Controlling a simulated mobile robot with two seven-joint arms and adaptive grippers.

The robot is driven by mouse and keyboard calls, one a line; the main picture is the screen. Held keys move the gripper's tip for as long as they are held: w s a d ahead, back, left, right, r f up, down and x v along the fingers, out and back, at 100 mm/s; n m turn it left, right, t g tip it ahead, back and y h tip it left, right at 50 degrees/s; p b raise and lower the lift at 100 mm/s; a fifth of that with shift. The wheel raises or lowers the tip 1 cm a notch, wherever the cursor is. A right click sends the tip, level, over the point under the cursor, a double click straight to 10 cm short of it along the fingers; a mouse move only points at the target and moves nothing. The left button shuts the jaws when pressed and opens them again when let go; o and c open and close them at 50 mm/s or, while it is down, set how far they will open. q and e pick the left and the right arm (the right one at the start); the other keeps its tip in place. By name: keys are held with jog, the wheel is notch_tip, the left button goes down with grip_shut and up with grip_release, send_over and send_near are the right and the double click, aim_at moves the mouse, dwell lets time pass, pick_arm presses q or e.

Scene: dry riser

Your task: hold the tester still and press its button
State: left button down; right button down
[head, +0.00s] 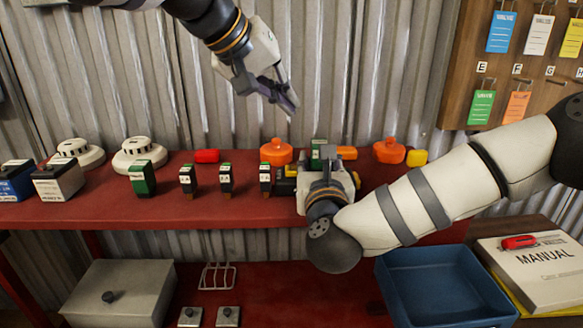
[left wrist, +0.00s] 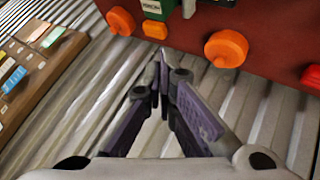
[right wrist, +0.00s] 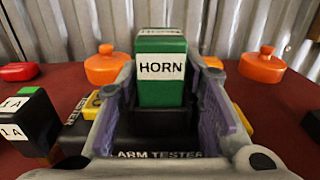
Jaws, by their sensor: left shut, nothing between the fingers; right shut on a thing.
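The tester, a black box lettered ALARM TESTER (right wrist: 160,154) with yellow corner parts (right wrist: 95,104), sits on the red shelf. A green block labelled HORN (right wrist: 162,66) stands upright in it; its top also shows in the head view (head: 319,147). My right gripper (right wrist: 165,118) is shut on the tester, its fingers either side of the black part below the green block. My left gripper (head: 291,106) is shut and empty, in the air above and behind the shelf; its fingertips meet in the left wrist view (left wrist: 162,62).
The red shelf (head: 75,212) also holds orange capped pots (head: 276,152), small dark modules (head: 188,180), white detectors (head: 140,155) and batteries (head: 58,180). Below are a blue bin (head: 440,285), a grey box (head: 118,290) and a manual (head: 540,268). A tag board (head: 480,75) hangs at right.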

aim_at(288, 167)
pick_arm(q)
jog(key=shift+f, duration=0.15)
jog(key=shift+f, duration=4.25)
jog(key=shift+f, duration=0.45)
jog(key=shift+f, duration=0.7)
jog(key=shift+d, duration=0.1)
jog(key=shift+r, duration=1.05)
jog(key=shift+r, duration=2.55)
